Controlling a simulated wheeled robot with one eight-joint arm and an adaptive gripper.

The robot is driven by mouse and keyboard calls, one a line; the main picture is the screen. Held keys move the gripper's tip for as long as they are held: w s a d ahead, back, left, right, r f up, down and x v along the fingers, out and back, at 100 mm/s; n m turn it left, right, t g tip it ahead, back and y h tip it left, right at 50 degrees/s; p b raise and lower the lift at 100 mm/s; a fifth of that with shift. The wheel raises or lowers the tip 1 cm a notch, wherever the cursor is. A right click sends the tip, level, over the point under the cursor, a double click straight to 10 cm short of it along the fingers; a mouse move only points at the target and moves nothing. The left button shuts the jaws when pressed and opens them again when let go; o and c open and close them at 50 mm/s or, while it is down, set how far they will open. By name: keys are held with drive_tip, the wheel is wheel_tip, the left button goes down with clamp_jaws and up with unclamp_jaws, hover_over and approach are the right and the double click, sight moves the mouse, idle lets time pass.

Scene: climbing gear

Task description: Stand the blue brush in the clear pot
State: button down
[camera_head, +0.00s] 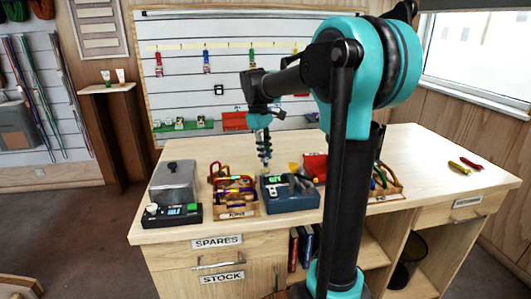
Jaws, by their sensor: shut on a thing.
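My gripper (264,151) points down above the back of the worktop, over the blue box. It is shut on a thin, dark bluish thing that looks like the blue brush, hanging roughly upright with its lower end near the box's back edge. The brush is small and partly merged with the fingers, so its exact outline is unclear. I cannot make out the clear pot for certain; my arm hides part of the worktop to the right of the gripper.
The blue box (291,201) stands at the worktop's front, right of a wooden crate (236,208) of colored gear and a grey device with a black base (172,215). Another gear tray (386,194) is behind my arm. The worktop's right part (425,155) is mostly clear.

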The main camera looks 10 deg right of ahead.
drive_tip(key=shift+f, duration=0.7)
drive_tip(key=c, duration=1.4)
unclamp_jaws()
drive_tip(key=shift+r, duration=0.1)
wheel_tip(320, 180, up, 12)
drive_tip(key=a, duration=0.1)
drive_tip(key=shift+w+a, duration=0.35)
drive_tip(key=shift+w, duration=0.05)
drive_tip(key=shift+s+f, duration=0.1)
drive_tip(key=shift+f, duration=0.1)
